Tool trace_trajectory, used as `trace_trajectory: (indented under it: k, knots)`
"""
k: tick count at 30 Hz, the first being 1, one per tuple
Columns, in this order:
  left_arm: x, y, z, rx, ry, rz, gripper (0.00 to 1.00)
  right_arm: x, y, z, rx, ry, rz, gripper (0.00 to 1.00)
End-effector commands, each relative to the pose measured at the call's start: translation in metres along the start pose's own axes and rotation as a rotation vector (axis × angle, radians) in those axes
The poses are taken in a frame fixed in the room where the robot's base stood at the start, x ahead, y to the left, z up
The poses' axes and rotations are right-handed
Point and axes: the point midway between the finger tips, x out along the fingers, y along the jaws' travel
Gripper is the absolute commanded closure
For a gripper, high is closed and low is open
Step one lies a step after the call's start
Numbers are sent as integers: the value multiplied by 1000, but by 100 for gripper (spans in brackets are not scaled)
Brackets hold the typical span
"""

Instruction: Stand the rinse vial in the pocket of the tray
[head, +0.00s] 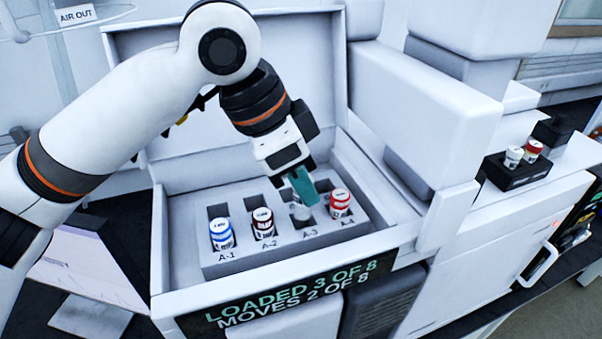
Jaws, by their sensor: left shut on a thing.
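The white tray (222,272) lies in the open box, with pockets marked A-1 to A-4 along its front row and more pockets behind. My left gripper (304,192), with teal fingers, reaches down over pocket A-3. It is shut on a pale grey-white vial (301,212), which shows just below the fingers at that pocket. Its label is not readable, so I cannot confirm it is the rinse vial. The fingers hide its upper part, and I cannot tell how deep it sits. My right gripper is not in view.
A blue-banded vial (222,234) stands in A-1, a dark red one (263,223) in A-2, a red one (340,203) in A-4. A black rack (515,172) at right holds two vials. The front display (290,300) reads "LOADED 3 OF 8, MOVES 2 OF 8".

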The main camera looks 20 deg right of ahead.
Motion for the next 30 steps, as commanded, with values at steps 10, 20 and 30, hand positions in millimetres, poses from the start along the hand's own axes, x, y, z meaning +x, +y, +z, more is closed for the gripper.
trace_trajectory:
  k: [10, 20, 30]
  knots:
    - [0, 0, 0, 0, 0, -1, 98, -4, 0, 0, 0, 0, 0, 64]
    - [6, 0, -2, -1, 0, -1, 98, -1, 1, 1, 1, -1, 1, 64]
    - [17, 0, -7, -1, -1, 0, 98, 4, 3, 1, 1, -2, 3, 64]
